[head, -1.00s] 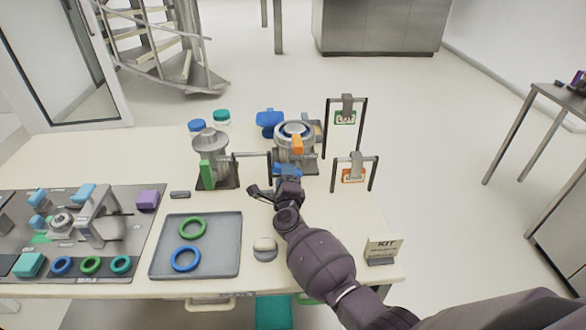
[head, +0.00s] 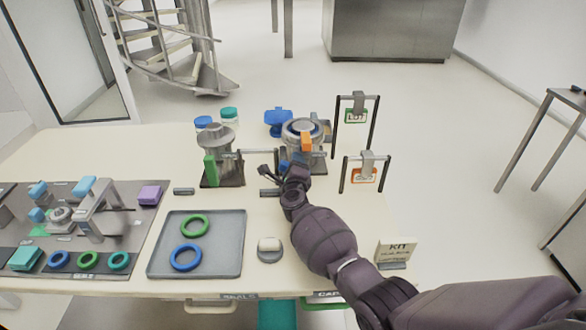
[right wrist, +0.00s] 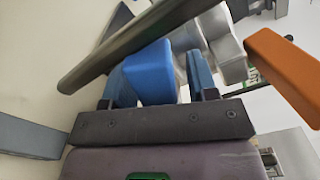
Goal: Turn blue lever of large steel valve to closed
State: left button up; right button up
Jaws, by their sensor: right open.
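The large steel valve (head: 303,128) stands at the back of the table, with an orange lever (head: 306,141) on its front. The orange lever also shows at the right of the right wrist view (right wrist: 285,75). The blue lever (right wrist: 150,72) sits between the two fingers of my right gripper (right wrist: 160,85) in that view. The fingers are open, one on each side of it; I cannot tell if either touches. In the head view my right gripper (head: 281,172) is low at the front of the valve and mostly hides the blue lever. My left gripper is out of view.
A second steel valve (head: 216,142) with a green lever (head: 210,169) stands left, joined by a grey pipe (head: 258,153). Two framed tag stands (head: 361,173) are at right. A grey tray (head: 224,255) with green and blue rings lies in front.

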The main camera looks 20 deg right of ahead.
grip_shut()
dwell(0.3)
jog(key=shift+f+n, duration=0.2)
jog(key=shift+n, duration=0.6)
grip_release()
jog(key=shift+a, duration=0.1)
